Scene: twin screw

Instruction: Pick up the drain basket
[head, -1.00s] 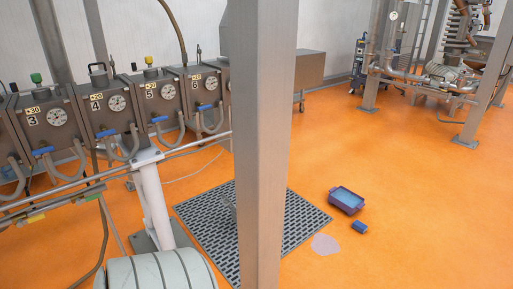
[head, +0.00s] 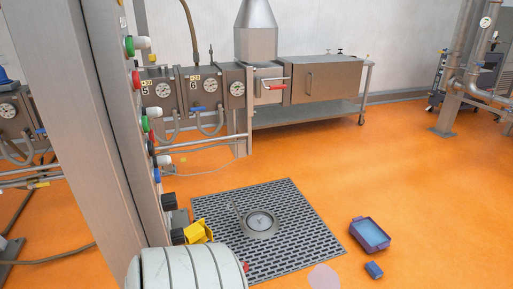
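A round metal piece (head: 259,223), which looks like the drain basket, sits at the middle of a dark slotted floor grate (head: 308,232). A thin upright handle seems to rise at its left side. How deep it goes below the grate cannot be seen. Neither of my grippers is in view.
A steel post (head: 85,120) with buttons and a ribbed pale cylinder (head: 190,268) stand at left. Orange floor (head: 420,180) is clear at right.

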